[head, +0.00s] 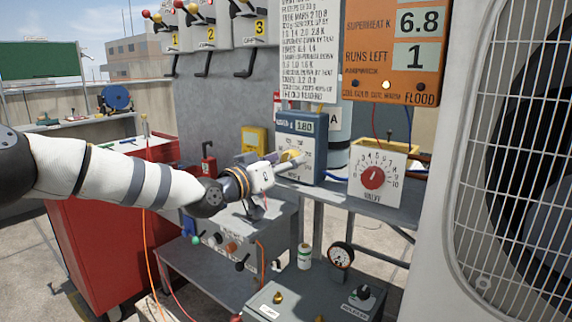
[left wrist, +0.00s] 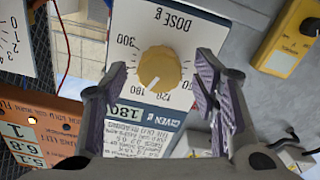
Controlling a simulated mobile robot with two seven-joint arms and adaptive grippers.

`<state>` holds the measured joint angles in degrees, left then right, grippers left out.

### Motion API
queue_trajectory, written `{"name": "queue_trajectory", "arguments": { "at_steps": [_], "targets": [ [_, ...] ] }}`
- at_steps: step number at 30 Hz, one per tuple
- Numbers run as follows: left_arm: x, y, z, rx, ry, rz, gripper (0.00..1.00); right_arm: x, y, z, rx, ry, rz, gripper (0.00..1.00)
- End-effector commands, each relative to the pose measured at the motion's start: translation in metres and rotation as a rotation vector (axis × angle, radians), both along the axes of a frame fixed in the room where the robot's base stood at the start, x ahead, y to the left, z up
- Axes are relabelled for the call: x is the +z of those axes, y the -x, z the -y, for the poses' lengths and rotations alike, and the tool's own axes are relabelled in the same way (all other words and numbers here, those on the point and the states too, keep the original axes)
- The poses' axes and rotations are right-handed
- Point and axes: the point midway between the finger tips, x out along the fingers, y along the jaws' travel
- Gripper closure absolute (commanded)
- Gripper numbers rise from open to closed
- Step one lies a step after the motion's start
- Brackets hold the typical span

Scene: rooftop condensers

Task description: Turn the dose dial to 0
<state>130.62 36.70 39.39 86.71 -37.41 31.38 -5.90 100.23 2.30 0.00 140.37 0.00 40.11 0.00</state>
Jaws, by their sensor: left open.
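The dose dial is a round yellow knob (left wrist: 158,68) on the white face of a blue-grey box (head: 314,152). The face appears upside down in the left wrist view, with "DOSE G" and numbers around the knob. A white pointer mark on the knob points down and slightly left there, near the 180 and 120 marks. The box's small display (left wrist: 115,113) reads 180. My left gripper (left wrist: 160,88) is open, its two fingers on either side of the knob with visible gaps. In the head view the left gripper (head: 279,163) is at the box's front. My right gripper is not in view.
A white valve box with a red knob (head: 373,178) stands right of the dose box on the shelf (head: 345,200). An orange panel (head: 395,50) shows 6.8 and 1. A yellow device (left wrist: 288,38) hangs nearby. A large fan unit (head: 460,250) closes off the right side.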

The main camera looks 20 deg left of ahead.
Motion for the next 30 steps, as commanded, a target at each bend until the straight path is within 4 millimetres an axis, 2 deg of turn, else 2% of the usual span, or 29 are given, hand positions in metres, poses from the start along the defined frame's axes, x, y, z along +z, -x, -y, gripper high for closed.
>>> {"name": "queue_trajectory", "arguments": {
  "at_steps": [8,15,23,30],
  "targets": [
    [0.0033,-0.0026,0.0010,0.000,0.001,0.003,0.46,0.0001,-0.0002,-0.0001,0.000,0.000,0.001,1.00],
    [0.0032,-0.0024,0.0009,0.000,0.001,0.003,0.94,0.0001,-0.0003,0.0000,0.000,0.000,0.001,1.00],
    [0.0021,-0.0025,0.0008,0.001,0.019,-0.005,0.94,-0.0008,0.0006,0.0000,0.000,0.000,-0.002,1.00],
    [0.0001,-0.0030,0.0004,0.000,0.126,-0.046,0.94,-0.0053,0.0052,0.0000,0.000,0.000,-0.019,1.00]
  ]
}}
